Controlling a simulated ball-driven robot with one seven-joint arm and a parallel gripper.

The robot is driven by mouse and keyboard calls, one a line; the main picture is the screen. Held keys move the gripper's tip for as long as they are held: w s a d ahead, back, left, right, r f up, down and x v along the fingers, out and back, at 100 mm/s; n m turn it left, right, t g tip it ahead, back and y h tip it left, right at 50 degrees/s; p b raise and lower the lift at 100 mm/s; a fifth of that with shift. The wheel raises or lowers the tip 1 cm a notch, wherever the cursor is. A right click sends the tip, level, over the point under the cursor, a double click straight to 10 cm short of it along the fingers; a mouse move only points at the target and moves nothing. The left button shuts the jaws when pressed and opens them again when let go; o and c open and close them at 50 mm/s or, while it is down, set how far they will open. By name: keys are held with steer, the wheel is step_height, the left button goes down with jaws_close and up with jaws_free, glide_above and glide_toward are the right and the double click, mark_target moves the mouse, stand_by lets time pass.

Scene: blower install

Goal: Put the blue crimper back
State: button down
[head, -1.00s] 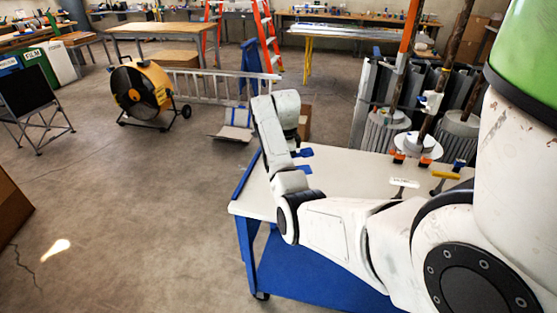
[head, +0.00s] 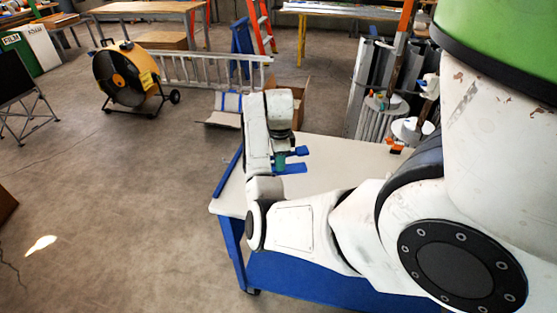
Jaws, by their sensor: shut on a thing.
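My gripper (head: 281,158) points down over the left part of a white-topped blue workbench (head: 335,160). It is shut on the blue crimper (head: 293,168), whose two blue handle-like parts stick out to the right of the jaws. The rest of the crimper is hidden by my gripper and wrist. It appears to be close above the bench top; I cannot tell whether it touches. My arm covers much of the bench's middle and right side.
An orange-topped item (head: 395,148) sits at the bench's back edge. Behind stand grey metal profiles (head: 368,100) and an open cardboard box (head: 298,95). A yellow fan (head: 130,75) and a ladder (head: 200,70) stand behind left.

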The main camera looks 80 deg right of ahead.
steer(key=shift+f+b, duration=2.35)
steer(key=shift+f, duration=0.2)
steer(key=shift+f, duration=0.6)
steer(key=c, duration=0.9)
jaws_free()
steer(key=shift+a+f, duration=0.1)
